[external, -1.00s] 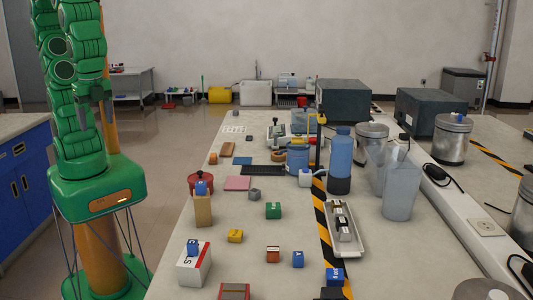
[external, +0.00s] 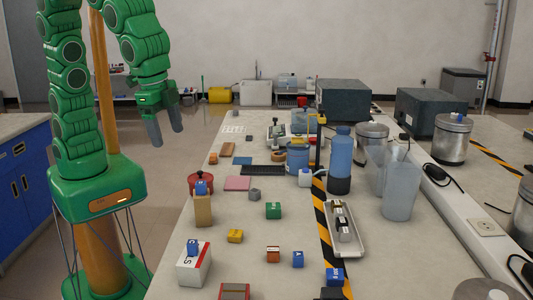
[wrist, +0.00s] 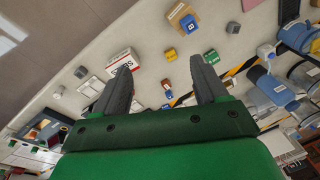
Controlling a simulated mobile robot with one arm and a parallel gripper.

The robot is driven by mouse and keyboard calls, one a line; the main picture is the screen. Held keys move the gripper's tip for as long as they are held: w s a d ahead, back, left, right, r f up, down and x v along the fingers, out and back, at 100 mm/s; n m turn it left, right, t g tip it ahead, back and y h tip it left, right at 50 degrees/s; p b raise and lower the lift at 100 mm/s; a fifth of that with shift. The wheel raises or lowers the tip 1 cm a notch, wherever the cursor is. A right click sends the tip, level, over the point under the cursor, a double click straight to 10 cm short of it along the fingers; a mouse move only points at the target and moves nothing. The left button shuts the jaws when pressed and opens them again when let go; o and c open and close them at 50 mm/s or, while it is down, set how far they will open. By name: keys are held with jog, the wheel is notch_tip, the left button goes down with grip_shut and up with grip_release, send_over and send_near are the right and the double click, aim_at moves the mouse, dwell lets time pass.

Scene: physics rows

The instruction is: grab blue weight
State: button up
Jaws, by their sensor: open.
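Several small blue weights are in the external view. One blue weight (external: 201,188) sits on a tan block (external: 203,211); it also shows in the wrist view (wrist: 188,23). Another blue weight (external: 192,247) is on a white and red box (external: 194,268). A third blue weight (external: 298,259) rests on the bench beside a red-brown block (external: 273,254), and one more (external: 335,276) is near the striped tape. My gripper (external: 167,134) is open and empty, left of the bench and above its surface, apart from all weights. Its two fingers also show in the wrist view (wrist: 160,68).
Yellow (external: 235,236) and green (external: 273,210) blocks stand on the bench (external: 175,290). A metal tray (external: 344,240), a blue bottle (external: 341,160) and clear beakers (external: 401,190) stand to the right.

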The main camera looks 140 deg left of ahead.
jog(key=w+a+f+n, duration=0.1)
jog(key=w+a+f, duration=0.15)
jog(key=w, duration=0.45)
jog(key=w+a+f+t+y, duration=0.1)
jog(key=w+a+f, duration=0.15)
jog(key=w, duration=0.45)
jog(key=w+a+f+n, duration=0.1)
jog(key=w+a+f, duration=0.1)
jog(key=w+a, duration=0.3)
jog(key=n+t, duration=0.2)
send_near(335, 273)
jog(key=f, duration=0.1)
jog(key=shift+x, duration=3.85)
jog(key=shift+w, duration=0.1)
grip_shut()
